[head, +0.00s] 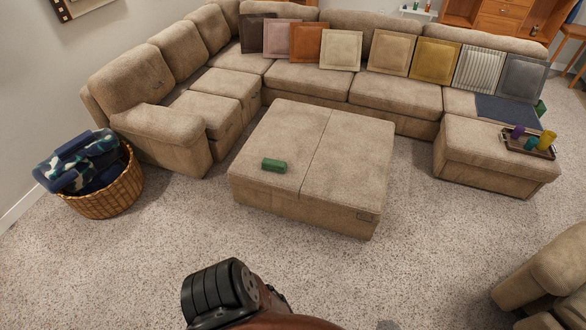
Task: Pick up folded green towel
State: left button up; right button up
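The folded green towel (273,165) is a small dark green bundle. It lies on top of the large beige ottoman (340,160), on its left half and left of the seam. Nothing touches it or covers it. Neither of my grippers shows in the head view. Only a dark ribbed part and a reddish-brown part of my own body show at the bottom edge, well apart from the ottoman.
A beige sectional sofa (400,94) with several cushions wraps behind the ottoman. A wicker basket (112,196) with rolled towels stands left. A tray (526,146) with cups is on the sofa's right end. Another seat (548,268) is lower right. Carpet before the ottoman is clear.

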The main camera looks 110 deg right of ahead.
aim_at(280, 166)
jog(key=z, duration=3.55)
